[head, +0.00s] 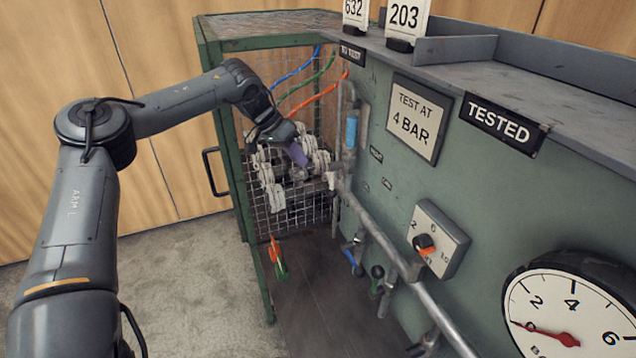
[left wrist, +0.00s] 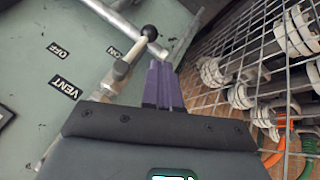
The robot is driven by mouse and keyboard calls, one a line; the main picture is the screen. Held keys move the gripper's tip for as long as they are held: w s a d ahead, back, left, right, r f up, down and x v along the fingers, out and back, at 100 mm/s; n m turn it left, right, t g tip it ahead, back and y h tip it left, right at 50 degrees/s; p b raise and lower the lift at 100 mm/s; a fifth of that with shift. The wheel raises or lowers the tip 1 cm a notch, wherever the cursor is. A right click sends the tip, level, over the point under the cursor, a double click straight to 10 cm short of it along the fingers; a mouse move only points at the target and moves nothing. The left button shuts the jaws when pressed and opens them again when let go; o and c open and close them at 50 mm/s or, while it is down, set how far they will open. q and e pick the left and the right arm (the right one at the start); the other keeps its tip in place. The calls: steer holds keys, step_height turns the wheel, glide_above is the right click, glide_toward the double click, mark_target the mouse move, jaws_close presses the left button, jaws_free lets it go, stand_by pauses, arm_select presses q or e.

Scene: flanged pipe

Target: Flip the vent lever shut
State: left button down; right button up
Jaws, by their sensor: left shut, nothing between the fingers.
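The vent lever (left wrist: 128,62), a metal rod with a black ball knob, shows in the left wrist view beside the VENT label (left wrist: 66,88). Its knob points up and to the right in that view, on the side of the ON label. My left gripper (left wrist: 161,66) has purple fingers, shut and empty, just right of the lever rod. I cannot tell whether they touch it. In the head view the left gripper (head: 298,155) is in front of the mesh cage, left of the pipework; the lever is hard to make out there. My right gripper is not in view.
The mesh cage (left wrist: 232,82) with pale flanged fittings stands close to the right of the fingers. A metal pipe (head: 405,268) runs along the green panel (head: 480,180), with other valve handles below. A pressure gauge (head: 570,310) is at the lower right.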

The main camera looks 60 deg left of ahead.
arm_select(q)
steer(key=shift+f, duration=0.15)
arm_select(e)
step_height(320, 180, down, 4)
steer(key=b, duration=0.3)
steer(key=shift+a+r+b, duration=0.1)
steer(key=shift+b, duration=0.3)
arm_select(q)
steer(key=x, duration=1)
steer(key=shift+a, duration=0.1)
